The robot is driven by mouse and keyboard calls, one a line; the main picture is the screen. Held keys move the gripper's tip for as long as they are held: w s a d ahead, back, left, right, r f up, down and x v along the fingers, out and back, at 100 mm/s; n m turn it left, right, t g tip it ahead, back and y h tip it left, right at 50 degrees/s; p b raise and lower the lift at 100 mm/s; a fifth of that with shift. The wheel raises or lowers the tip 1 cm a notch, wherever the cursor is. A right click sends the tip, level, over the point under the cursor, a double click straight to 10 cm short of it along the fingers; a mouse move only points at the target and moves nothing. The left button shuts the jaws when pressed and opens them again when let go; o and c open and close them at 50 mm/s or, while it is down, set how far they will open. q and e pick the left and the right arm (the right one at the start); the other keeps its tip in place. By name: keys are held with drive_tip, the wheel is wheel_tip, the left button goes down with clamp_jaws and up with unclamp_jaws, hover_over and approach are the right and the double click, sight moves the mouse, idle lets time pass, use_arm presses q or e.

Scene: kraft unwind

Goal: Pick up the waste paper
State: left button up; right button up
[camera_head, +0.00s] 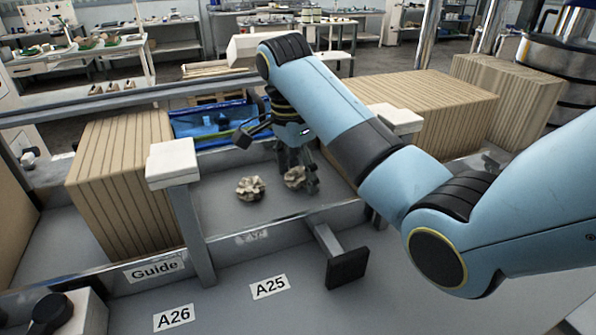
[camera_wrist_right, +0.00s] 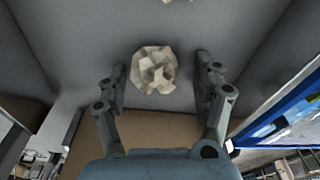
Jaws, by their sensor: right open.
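Two crumpled balls of beige waste paper lie on the grey floor of the bay. The left ball (camera_head: 250,188) lies clear of my gripper. The right ball (camera_head: 294,177) is beside the fingers of my right gripper (camera_head: 298,172), which reaches down from above. In the right wrist view one paper ball (camera_wrist_right: 154,70) sits between the two open fingers of the right gripper (camera_wrist_right: 162,84), with visible gaps on both sides. Part of another ball (camera_wrist_right: 178,1) shows at the top edge there. My left gripper is not in view.
Brown slatted blocks stand on the left (camera_head: 122,185) and right (camera_head: 430,105) of the bay. A blue tray (camera_head: 208,121) lies behind it. White-capped posts (camera_head: 172,160) and a metal rail edge the bay. Labels mark the grey front surface.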

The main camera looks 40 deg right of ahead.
drive_tip(key=shift+s+a+r, duration=0.25)
drive_tip(key=shift+s+a, duration=0.1)
drive_tip(key=shift+a, duration=0.2)
drive_tip(key=shift+c, duration=1.8)
drive_tip(key=shift+w+d+f, duration=0.15)
drive_tip(key=shift+d, duration=0.15)
drive_tip(key=c, duration=0.4)
drive_tip(key=shift+a, duration=0.15)
drive_tip(key=shift+c, duration=0.4)
